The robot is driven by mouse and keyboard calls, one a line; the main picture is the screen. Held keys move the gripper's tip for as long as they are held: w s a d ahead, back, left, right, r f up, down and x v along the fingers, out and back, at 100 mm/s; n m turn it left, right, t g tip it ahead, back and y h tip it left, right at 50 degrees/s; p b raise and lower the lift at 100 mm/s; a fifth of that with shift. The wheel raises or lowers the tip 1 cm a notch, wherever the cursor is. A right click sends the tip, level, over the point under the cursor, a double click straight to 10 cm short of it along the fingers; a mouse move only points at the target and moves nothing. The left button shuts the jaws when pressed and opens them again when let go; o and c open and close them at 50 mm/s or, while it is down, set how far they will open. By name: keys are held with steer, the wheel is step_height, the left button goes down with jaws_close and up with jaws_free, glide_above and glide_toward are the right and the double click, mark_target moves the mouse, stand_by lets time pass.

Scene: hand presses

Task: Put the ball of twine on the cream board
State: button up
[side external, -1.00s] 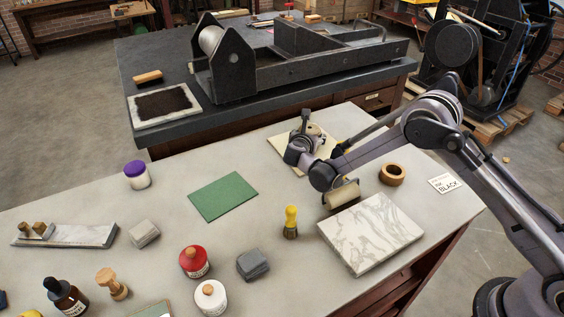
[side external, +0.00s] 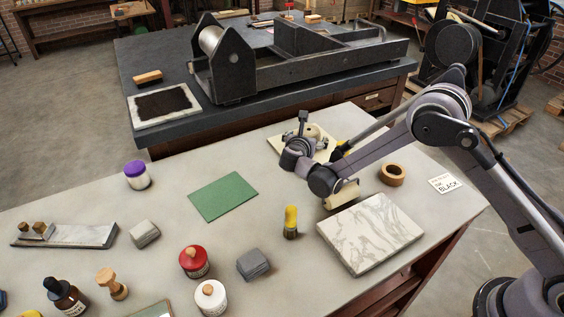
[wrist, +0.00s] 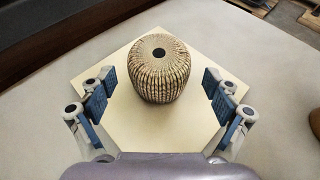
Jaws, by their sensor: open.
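The ball of twine (wrist: 159,72), a ribbed tan-and-dark roll with a dark hole in its top, stands upright on the cream board (wrist: 128,126) in the wrist view. In the side view the twine (side external: 314,131) is partly hidden behind my gripper, and the board (side external: 276,142) shows around it. My gripper (wrist: 160,84) is open and empty. Its two blue-padded fingers are spread to the left and right of the twine, with clear gaps on both sides. The twine sits toward the far part of the board.
A green sheet (side external: 223,196) lies left. The press (side external: 300,55) stands on the dark bench behind. Bare table lies between board and green sheet.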

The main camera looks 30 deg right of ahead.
steer(key=v, duration=0.8)
steer(key=shift+s, duration=0.1)
steer(key=shift+a, duration=0.1)
